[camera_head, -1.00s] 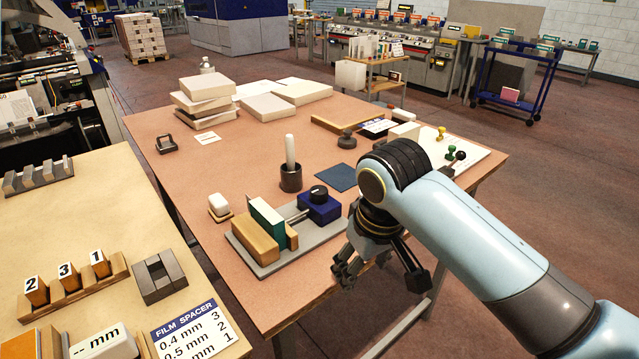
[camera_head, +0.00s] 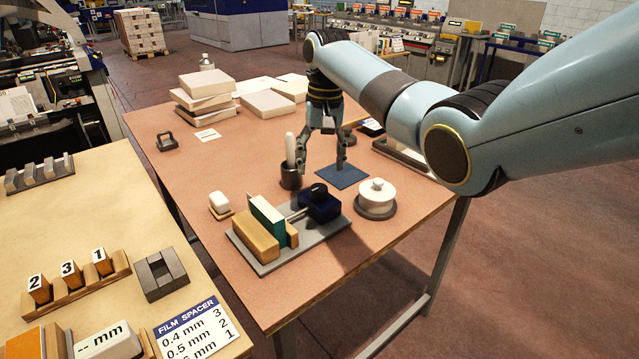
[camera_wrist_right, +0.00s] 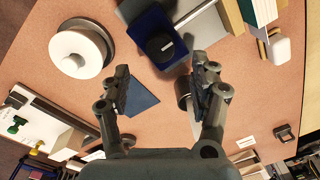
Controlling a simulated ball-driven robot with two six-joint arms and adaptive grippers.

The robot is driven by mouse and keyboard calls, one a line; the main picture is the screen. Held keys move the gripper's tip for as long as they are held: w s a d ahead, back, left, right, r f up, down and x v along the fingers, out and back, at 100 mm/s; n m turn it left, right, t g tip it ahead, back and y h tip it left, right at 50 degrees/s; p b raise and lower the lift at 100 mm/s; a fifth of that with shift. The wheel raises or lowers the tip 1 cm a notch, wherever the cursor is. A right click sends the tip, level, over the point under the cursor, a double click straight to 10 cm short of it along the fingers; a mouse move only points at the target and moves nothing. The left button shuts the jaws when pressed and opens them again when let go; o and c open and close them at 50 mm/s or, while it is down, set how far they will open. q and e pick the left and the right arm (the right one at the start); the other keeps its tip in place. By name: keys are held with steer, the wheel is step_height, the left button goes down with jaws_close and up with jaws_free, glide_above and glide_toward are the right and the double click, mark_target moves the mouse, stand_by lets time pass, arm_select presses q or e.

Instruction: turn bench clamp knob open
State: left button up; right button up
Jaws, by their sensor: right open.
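The bench clamp stands on a grey base plate (camera_head: 270,264) near the front of the brown table. A wooden block (camera_head: 254,238) and a green block (camera_head: 267,218) sit at its left. A dark blue block (camera_head: 320,207) at its right carries the black knob (camera_head: 318,190). In the right wrist view the knob (camera_wrist_right: 160,46) lies ahead, between the lines of the fingers. My right gripper (camera_head: 320,166) is open and empty, pointing down behind the knob and apart from it. It also shows in the wrist view (camera_wrist_right: 163,80). My left gripper is not in view.
A dark cup with a white stick (camera_head: 291,177) stands close to the right gripper's left finger. A flat blue mat (camera_head: 345,176) lies by its right finger. A white round pot (camera_head: 376,194) stands right of the clamp. White stacked blocks (camera_head: 202,95) are farther back.

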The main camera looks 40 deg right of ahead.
mark_target(319, 188)
step_height(319, 188, down, 6)
steer(key=shift+w+a+f, duration=0.1)
steer(key=shift+a+f, duration=0.05)
steer(key=shift+f, duration=0.05)
steer(key=c, duration=1.1)
steer(key=shift+c, duration=0.2)
